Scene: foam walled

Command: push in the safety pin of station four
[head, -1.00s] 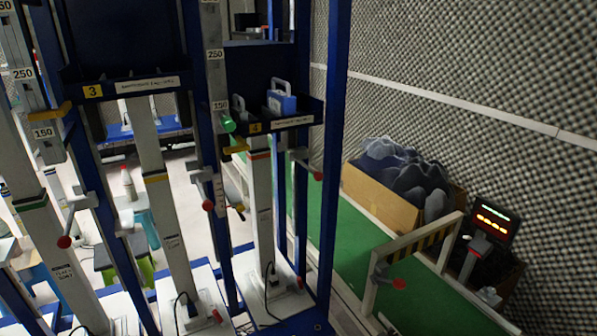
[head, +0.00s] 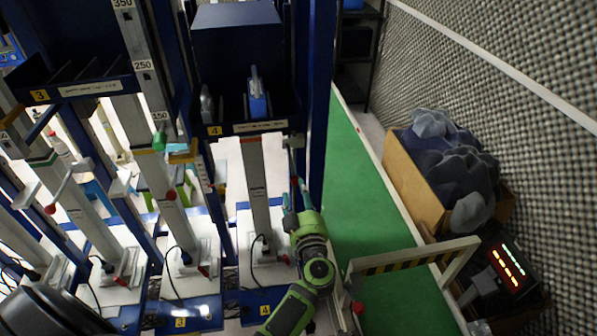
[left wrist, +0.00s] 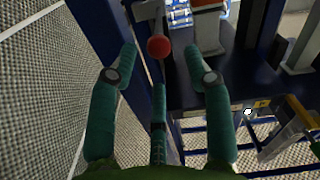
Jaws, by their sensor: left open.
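Station four carries a yellow 4 label (head: 214,131) on the front of its dark blue tray (head: 240,124). A green-ended part (head: 159,140), which may be the safety pin, shows at the upright left of the station; I cannot tell how far in it is. My left gripper (head: 296,194) is open at the right side of station four's post (head: 256,185), by the lever there. In the left wrist view a red ball knob (left wrist: 158,46) shows between the spread fingertips; I cannot tell whether they touch it. My right gripper is out of view.
A blue object (head: 257,100) stands in the tray. Station three (head: 40,96) is to the left. A striped barrier (head: 410,258), a box of grey foam (head: 412,195) and a lit display (head: 505,262) are at right. The green floor strip (head: 350,180) is mostly clear.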

